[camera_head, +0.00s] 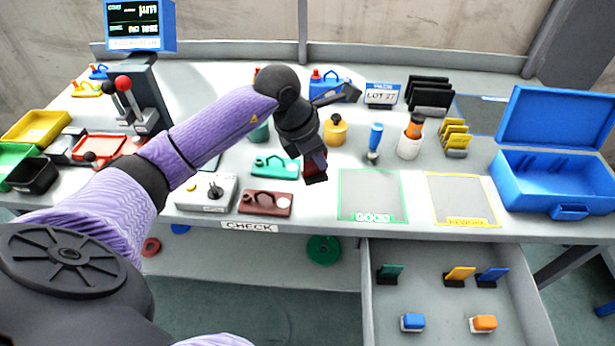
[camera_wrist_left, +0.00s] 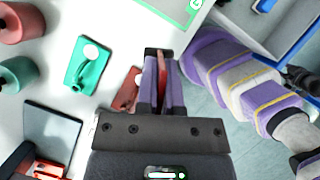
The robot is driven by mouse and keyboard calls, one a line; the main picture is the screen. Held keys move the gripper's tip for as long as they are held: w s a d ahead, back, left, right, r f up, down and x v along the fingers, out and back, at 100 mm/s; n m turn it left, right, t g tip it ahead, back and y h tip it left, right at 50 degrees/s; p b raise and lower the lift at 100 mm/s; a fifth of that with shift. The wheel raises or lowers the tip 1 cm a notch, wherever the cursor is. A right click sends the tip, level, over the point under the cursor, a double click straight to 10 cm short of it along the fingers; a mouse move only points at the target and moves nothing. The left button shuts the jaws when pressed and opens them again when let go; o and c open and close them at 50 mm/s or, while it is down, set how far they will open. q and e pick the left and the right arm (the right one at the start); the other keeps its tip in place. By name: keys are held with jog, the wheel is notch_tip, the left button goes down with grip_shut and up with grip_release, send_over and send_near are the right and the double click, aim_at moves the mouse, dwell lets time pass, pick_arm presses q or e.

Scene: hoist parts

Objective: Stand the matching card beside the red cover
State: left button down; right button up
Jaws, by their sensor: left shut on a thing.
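My left gripper (camera_head: 314,178) is shut on a dark red card, which shows as a thin red edge between the fingers in the left wrist view (camera_wrist_left: 162,66). The gripper holds it above the bench, to the right of the covers. The red cover (camera_head: 257,203), a dark red plate with a raised handle and a white disc, lies flat near the front edge, by the CHECK label. In the left wrist view it (camera_wrist_left: 124,98) is partly hidden by the gripper. The card's lower end is hard to make out. My right gripper does not show clearly in either view.
A green cover (camera_head: 268,167) lies behind the red one. A grey control box (camera_head: 206,194) stands to its left. A green-outlined mat (camera_head: 372,190) lies to the right. The open drawer (camera_head: 430,300) holds green, yellow and blue cards upright in black bases.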

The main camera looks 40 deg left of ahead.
pick_arm(q)
jog(key=f+b, duration=0.1)
jog(key=f, duration=0.3)
jog(key=f+b, duration=0.1)
jog(key=f, duration=0.4)
jog(key=shift+s+d+f+b, duration=0.1)
jog(key=shift+d+f+b, duration=0.1)
jog(key=shift+b, duration=0.2)
jog(key=shift+r, duration=0.1)
jog(key=shift+f, duration=0.2)
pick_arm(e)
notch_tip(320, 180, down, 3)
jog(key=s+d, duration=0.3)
pick_arm(q)
jog(key=c, duration=0.8)
grip_release()
jog(key=shift+o, duration=0.2)
jog(key=shift+r+p, duration=0.3)
jog(key=shift+r, duration=0.15)
jog(key=p+v, duration=0.3)
jog(key=v, duration=0.8)
jog(key=shift+r, duration=0.25)
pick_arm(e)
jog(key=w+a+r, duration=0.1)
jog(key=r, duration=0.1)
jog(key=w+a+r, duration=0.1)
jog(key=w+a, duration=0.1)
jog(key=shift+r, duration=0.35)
